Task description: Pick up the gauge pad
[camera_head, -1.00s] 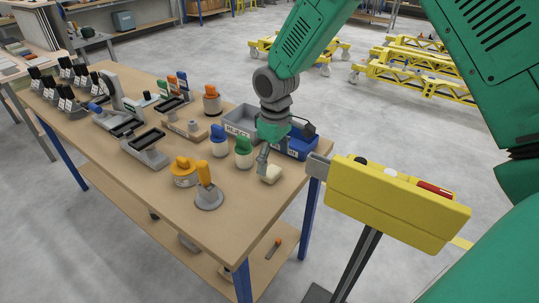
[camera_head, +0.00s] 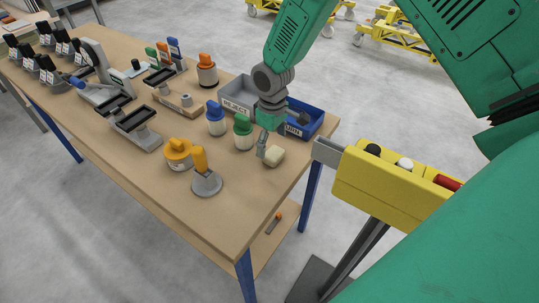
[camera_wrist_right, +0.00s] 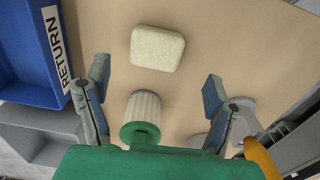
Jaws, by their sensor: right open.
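A small cream pad with rounded corners, seemingly the gauge pad (camera_head: 274,156), lies on the wooden bench near its right edge. In the right wrist view the pad (camera_wrist_right: 157,48) lies beyond the fingertips, roughly centred between them and not held. My right gripper (camera_head: 266,147) is beside the pad in the head view, pointing down; its hand partly hides its fingers. In the right wrist view its two fingers (camera_wrist_right: 155,80) are spread wide apart with nothing gripped. My left gripper is in neither current view.
A green-topped white knob (camera_head: 243,132) stands close to the pad; it shows between the fingers in the wrist view (camera_wrist_right: 142,112). A grey REJECT bin (camera_head: 239,94) and blue RETURN bin (camera_head: 319,119) are behind. A yellow control box (camera_head: 385,185) stands right of the bench.

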